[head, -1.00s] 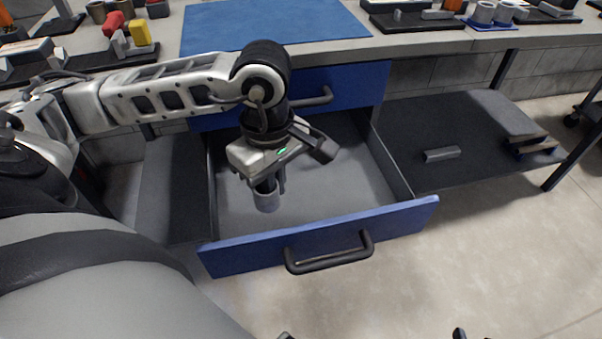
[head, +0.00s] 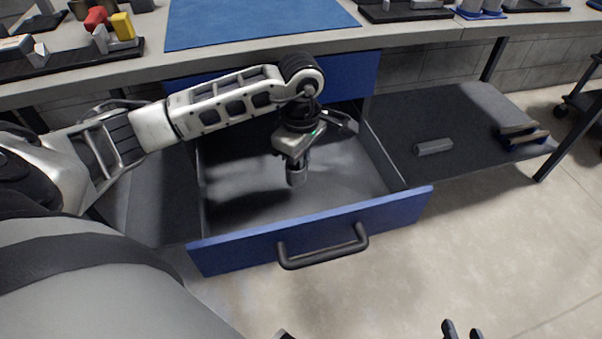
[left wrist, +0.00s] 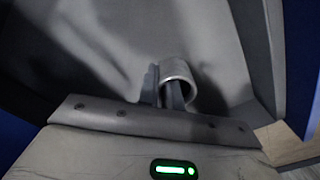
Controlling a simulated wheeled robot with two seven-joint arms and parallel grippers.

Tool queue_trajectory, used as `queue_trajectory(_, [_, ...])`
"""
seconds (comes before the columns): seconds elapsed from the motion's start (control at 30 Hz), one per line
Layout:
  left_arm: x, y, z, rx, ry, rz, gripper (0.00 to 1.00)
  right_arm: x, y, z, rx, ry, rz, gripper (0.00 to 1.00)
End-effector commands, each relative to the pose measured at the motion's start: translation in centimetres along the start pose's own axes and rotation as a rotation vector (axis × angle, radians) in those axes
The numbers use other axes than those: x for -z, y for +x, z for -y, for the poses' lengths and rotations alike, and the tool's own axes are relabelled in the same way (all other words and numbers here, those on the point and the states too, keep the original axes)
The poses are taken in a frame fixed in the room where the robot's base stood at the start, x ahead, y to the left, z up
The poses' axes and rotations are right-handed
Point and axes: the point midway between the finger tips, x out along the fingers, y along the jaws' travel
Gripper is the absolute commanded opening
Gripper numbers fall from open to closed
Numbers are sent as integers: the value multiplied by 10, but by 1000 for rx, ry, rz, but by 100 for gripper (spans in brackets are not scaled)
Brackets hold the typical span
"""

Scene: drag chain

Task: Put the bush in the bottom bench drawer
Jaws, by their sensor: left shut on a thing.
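The bush (head: 296,179), a short grey hollow cylinder, is in my left gripper (head: 297,165) over the inside of the open bottom bench drawer (head: 310,240). In the left wrist view the bush (left wrist: 178,67) shows its open ring end. My left gripper's fingers (left wrist: 165,88) are shut on its wall, one finger seemingly in the bore. The bush is near the drawer floor, but I cannot tell whether it touches. The drawer has a blue front and a black handle (head: 322,250). My right gripper (head: 462,331) shows only its separated fingertips at the bottom edge, apparently empty.
A closed blue upper drawer (head: 352,75) is above, under the bench top with its blue mat (head: 255,22). A dark lower shelf (head: 440,110) on the right holds a grey block (head: 433,147) and a blue holder (head: 524,137). The rest of the drawer floor looks clear.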

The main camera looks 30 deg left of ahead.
Motion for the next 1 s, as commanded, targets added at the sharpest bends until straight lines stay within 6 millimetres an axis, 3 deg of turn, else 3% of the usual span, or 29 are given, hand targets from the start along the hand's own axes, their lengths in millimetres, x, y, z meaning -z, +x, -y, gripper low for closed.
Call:
queue_trajectory(0.27, [7,18,-13,-1,-2,2,0,-1,6,0,6,0,2,35])
queue_trajectory(0.47, [6,45,-12,-1,0,2,0,-8,10,0,10,4,16,35])
queue_trajectory(0.87, [7,48,-12,-4,0,1,0,-14,12,-1,13,-1,31,35])
queue_trajectory(0.97, [7,48,-12,-2,0,1,28,-14,12,-1,14,-1,34,35])
queue_trajectory(1.0, [7,48,-12,-2,0,1,28,-14,12,-1,14,-1,34,35])
